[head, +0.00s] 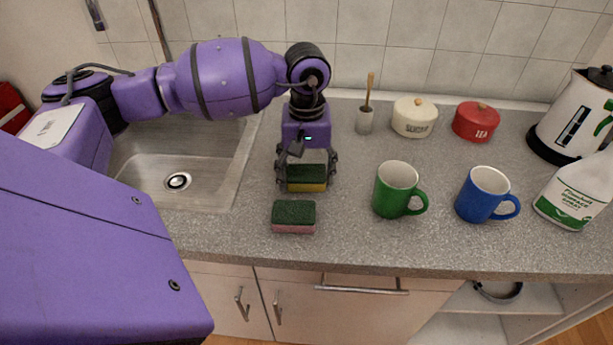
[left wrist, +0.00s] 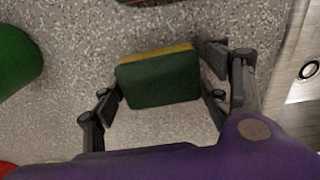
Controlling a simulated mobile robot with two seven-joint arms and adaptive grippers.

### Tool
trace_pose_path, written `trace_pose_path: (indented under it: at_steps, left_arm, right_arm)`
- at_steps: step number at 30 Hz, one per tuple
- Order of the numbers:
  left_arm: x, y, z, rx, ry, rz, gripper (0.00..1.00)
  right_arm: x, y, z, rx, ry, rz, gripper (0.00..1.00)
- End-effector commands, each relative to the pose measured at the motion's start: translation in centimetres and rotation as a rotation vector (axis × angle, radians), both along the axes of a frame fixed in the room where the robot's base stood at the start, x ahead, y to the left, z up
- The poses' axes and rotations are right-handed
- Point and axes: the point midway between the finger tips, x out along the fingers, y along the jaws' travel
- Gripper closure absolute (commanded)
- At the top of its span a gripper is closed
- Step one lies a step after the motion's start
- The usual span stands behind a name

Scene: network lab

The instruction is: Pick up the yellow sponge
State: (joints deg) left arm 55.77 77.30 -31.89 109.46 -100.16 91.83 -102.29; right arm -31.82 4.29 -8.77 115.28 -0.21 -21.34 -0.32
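The yellow sponge (head: 306,187) has a dark green scouring top and a yellow lower layer. It lies on the counter in the head view, right of the sink. In the left wrist view the sponge (left wrist: 158,80) shows its green top and a thin yellow edge. My left gripper (head: 306,180) points down over it, with one finger on each side of the sponge. The fingers (left wrist: 163,98) are spread, with a small gap visible at the right finger in the left wrist view; contact at the left finger is unclear. My right gripper is not in view.
A pink sponge (head: 294,217) with a green top lies just in front. A green mug (head: 392,192), blue mug (head: 484,195) and spray bottle (head: 580,190) stand to the right. The sink (head: 215,165) is left.

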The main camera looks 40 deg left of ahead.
Motion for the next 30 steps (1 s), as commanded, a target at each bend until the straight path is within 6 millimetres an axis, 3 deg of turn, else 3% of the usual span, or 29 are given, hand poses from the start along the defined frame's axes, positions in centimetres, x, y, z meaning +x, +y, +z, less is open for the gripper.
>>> trace_pose_path:
  at_steps: [17,22,30]
  left_arm:
    - [0.1,0.0,1.0,0.001,-0.002,0.000,0.43]
    - [0.0,0.1,3.5,0.002,-0.003,0.000,0.43]
    - [-5.2,-1.0,9.3,0.007,-0.002,-0.003,0.43]
  right_arm:
    - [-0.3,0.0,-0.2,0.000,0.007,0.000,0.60]
    - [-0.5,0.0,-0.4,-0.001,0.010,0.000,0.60]
    - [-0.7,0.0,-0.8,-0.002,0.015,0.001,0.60]
